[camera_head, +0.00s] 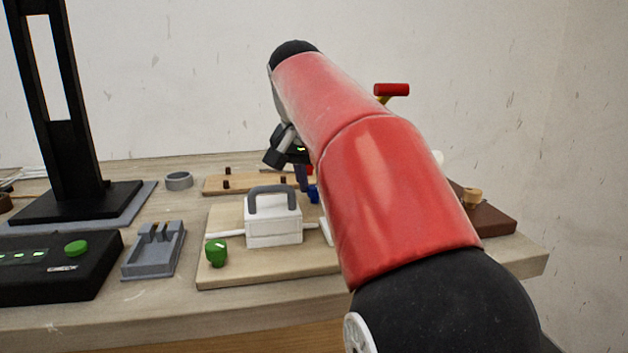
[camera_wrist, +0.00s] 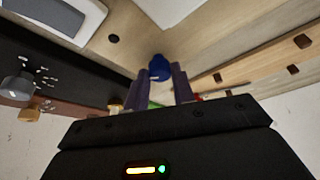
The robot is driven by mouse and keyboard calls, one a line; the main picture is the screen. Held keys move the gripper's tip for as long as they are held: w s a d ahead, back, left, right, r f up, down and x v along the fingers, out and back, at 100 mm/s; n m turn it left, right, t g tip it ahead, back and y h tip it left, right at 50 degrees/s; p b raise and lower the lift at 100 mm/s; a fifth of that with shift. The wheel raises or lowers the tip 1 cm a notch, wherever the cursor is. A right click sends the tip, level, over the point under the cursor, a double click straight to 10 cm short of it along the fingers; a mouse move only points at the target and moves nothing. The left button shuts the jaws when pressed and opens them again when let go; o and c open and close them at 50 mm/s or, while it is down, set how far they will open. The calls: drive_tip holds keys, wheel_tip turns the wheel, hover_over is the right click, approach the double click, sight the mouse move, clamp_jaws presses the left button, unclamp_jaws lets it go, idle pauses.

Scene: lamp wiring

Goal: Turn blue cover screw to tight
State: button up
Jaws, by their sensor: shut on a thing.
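The blue cover screw (camera_wrist: 160,68) is a round blue knob. In the wrist view it sits between the tips of my gripper (camera_wrist: 161,77), whose two dark fingers are shut on it. In the head view a small part of the blue screw (camera_head: 314,193) shows just left of my red arm, at the right side of the white box (camera_head: 273,225) with a grey handle. My gripper (camera_head: 302,180) points down there, partly hidden by my arm. The screw's threads and seating are hidden, so I cannot tell how tight it is.
A green knob (camera_head: 216,252) stands at the front left of the wooden board (camera_head: 270,273). A grey holder (camera_head: 153,252) and a black box with a green button (camera_head: 76,247) lie to the left. A strip with dark pegs (camera_head: 215,184) lies behind. A brown block (camera_head: 497,221) is at right.

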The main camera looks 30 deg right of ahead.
idle(0.5)
drive_tip(key=o, duration=1)
drive_tip(key=v, duration=0.7)
drive_tip(key=shift+r, duration=0.35)
drive_tip(key=shift+a, duration=0.1)
